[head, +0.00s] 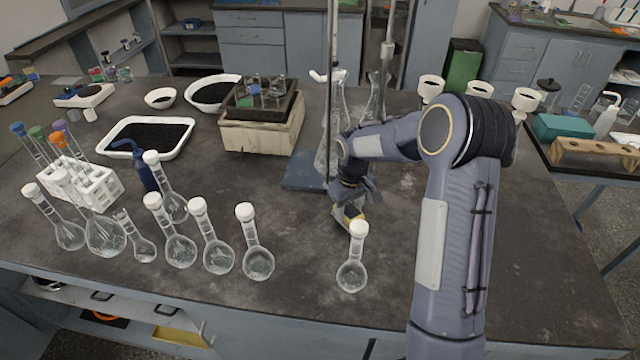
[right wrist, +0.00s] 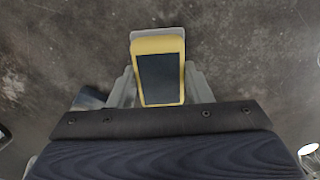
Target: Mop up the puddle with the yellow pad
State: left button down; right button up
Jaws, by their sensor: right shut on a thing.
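The yellow pad (right wrist: 158,46) has a dark top panel and a pale lower layer, and it sits between the fingers of my right gripper (right wrist: 160,88). In the head view a yellow bit of the pad (head: 349,222) shows below my right gripper (head: 350,208), which is shut on it, low over the dark bench top. I cannot tell whether the pad touches the bench. No clear puddle outline shows; there are only lighter, mottled patches on the bench (head: 405,182) to the right of the gripper. My left gripper is not in view.
A stoppered flask (head: 352,275) stands just in front of the right gripper. Several more flasks stand to the left. A stand with metal rods and a blue base (head: 302,180) is behind left, near the sieve shaker box (head: 258,137).

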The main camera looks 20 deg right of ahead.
jog(key=shift+a+r, duration=0.2)
jog(key=shift+r, duration=0.45)
notch_tip(320, 180, up, 4)
jog(key=p, duration=0.3)
jog(key=shift+d+r, duration=0.1)
